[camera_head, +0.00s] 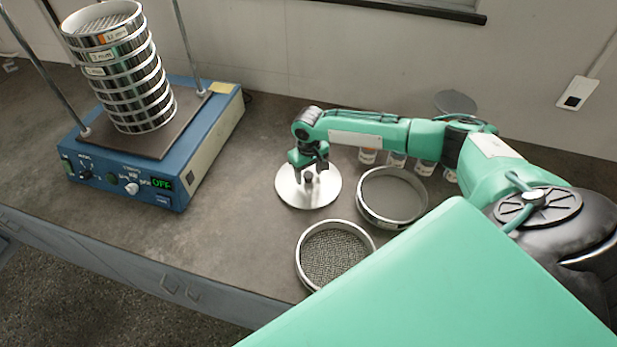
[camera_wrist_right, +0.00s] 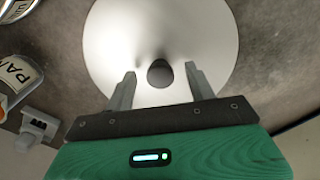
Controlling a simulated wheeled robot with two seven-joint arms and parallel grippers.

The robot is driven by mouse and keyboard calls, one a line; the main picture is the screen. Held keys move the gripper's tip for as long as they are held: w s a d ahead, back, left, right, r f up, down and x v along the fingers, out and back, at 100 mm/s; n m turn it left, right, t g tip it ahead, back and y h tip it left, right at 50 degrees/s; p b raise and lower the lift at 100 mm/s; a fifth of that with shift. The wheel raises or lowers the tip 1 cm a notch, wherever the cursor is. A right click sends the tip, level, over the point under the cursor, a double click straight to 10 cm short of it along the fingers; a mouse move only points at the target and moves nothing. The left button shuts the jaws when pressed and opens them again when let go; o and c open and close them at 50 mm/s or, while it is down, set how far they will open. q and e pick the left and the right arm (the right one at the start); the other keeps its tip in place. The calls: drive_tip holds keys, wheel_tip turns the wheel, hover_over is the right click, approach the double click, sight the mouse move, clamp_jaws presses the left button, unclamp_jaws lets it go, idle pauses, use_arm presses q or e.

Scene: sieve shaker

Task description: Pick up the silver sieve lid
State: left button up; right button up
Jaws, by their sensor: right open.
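The silver sieve lid (camera_head: 318,194) is a round, shiny disc lying flat on the grey-brown bench, with a dark knob at its centre. It also fills the upper middle of the right wrist view (camera_wrist_right: 205,35), where the knob (camera_wrist_right: 160,73) shows as a dark round shape. My right gripper (camera_head: 308,176) points down over the lid. In the wrist view its two fingers (camera_wrist_right: 158,80) are apart, one on each side of the knob, with a gap visible on both sides. My left gripper is not in view.
A blue shaker (camera_head: 125,190) with a tall sieve stack (camera_head: 130,80) and metal rods stands left. A fine sieve (camera_head: 392,195) and a coarse sieve (camera_head: 333,255) lie right of and in front of the lid. Several small jars (camera_head: 368,156) stand behind. Bench between shaker and lid is clear.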

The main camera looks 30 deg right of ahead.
drive_tip(key=shift+c, duration=0.4)
drive_tip(key=c, duration=1.1)
drive_tip(key=shift+o, duration=0.2)
drive_tip(key=shift+r, duration=0.15)
